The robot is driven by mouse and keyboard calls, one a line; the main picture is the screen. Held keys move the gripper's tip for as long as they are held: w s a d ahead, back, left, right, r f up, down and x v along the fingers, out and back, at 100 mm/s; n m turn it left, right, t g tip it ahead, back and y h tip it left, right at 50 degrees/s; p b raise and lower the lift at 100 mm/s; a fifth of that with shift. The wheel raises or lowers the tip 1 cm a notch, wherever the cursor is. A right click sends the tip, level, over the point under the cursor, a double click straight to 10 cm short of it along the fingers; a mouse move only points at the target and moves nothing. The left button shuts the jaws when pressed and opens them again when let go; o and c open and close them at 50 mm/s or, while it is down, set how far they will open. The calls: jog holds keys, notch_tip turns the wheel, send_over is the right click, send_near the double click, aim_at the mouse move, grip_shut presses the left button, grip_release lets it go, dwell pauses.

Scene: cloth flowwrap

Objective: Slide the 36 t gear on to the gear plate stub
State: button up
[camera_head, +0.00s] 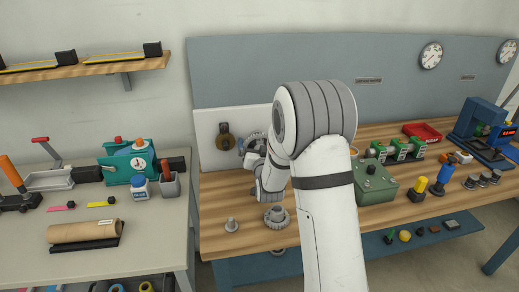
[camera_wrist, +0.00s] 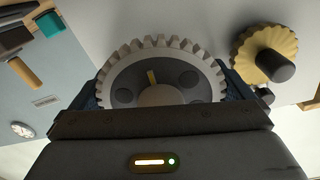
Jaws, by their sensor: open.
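A grey toothed gear (camera_wrist: 160,54) with round holes and a small yellow mark fills the middle of the wrist view. It stands face-on between the two fingers of my gripper (camera_wrist: 162,88), which is open around it. In the head view, part of a grey gear (camera_head: 257,136) shows against the white gear plate (camera_head: 206,124), beside my wrist. A brass gear on a dark stub (camera_wrist: 276,67) is on the plate to the right in the wrist view; the brass gear (camera_head: 225,138) also shows in the head view. The grey gear's stub is hidden, so its seating cannot be told.
On the wooden bench (camera_head: 212,189), a grey gear-like part (camera_head: 277,217) and a small grey part (camera_head: 231,225) stand below my arm. A green box (camera_head: 375,184) stands close right of my arm. A left-hand table (camera_head: 150,235) holds tools and a roll.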

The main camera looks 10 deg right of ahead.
jog(key=shift+c, duration=0.6)
jog(key=c, duration=0.7)
jog(key=o, duration=0.6)
jog(key=c, duration=0.5)
jog(key=shift+o, duration=0.2)
jog(key=shift+w, duration=0.1)
jog(key=shift+w+r, duration=0.1)
